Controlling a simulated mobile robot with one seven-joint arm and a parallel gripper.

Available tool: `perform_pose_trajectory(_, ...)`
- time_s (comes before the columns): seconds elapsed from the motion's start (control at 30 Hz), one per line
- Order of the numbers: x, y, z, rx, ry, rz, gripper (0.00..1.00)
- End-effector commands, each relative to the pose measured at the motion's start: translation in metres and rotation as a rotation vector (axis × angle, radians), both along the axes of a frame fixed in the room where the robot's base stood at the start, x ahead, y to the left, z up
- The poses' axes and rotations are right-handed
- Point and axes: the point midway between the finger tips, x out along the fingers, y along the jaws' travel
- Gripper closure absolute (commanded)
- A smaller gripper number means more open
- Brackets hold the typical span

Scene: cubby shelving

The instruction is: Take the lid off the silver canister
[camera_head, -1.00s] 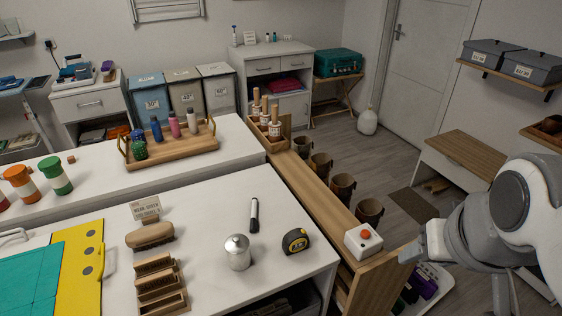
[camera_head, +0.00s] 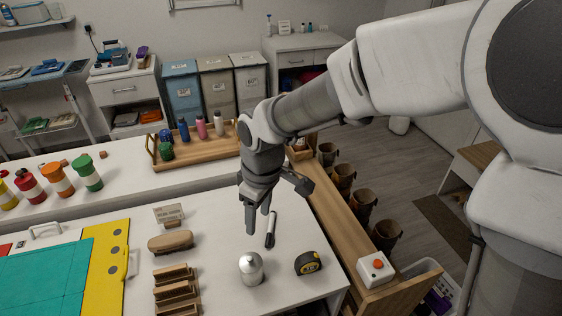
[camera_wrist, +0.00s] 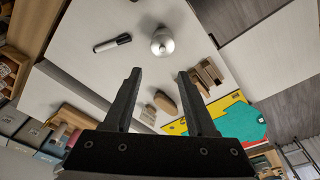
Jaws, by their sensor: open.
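The silver canister (camera_head: 251,270) stands upright on the white table, with its domed lid (camera_head: 250,259) and small knob on top. In the wrist view the canister (camera_wrist: 162,42) shows from above, beyond the fingertips and between their lines. My gripper (camera_head: 257,222) is above the table, a little behind and above the canister, pointing down and apart from it. In the wrist view my gripper (camera_wrist: 160,72) has its two fingers spread wide with nothing between them.
A black-and-white marker (camera_head: 270,229) lies behind the canister, and a tape measure (camera_head: 307,263) sits to its right. A brush (camera_head: 170,241) and a wooden rack (camera_head: 176,291) are to its left. A box with a red button (camera_head: 375,268) stands on the wooden shelf at right.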

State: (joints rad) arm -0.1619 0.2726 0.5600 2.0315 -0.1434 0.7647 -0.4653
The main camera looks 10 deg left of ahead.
Motion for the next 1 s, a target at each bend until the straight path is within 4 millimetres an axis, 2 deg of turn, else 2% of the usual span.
perform_pose_trajectory(0.23, -0.003, 0.013, -0.019, 0.005, 0.028, 0.035, 0.43)
perform_pose_trajectory(0.6, -0.001, 0.022, -0.097, 0.003, 0.029, 0.034, 0.43)
perform_pose_trajectory(0.7, 0.000, 0.024, -0.113, 0.005, 0.028, 0.034, 0.43)
perform_pose_trajectory(1.0, 0.002, 0.027, -0.132, 0.005, 0.026, 0.032, 0.43)
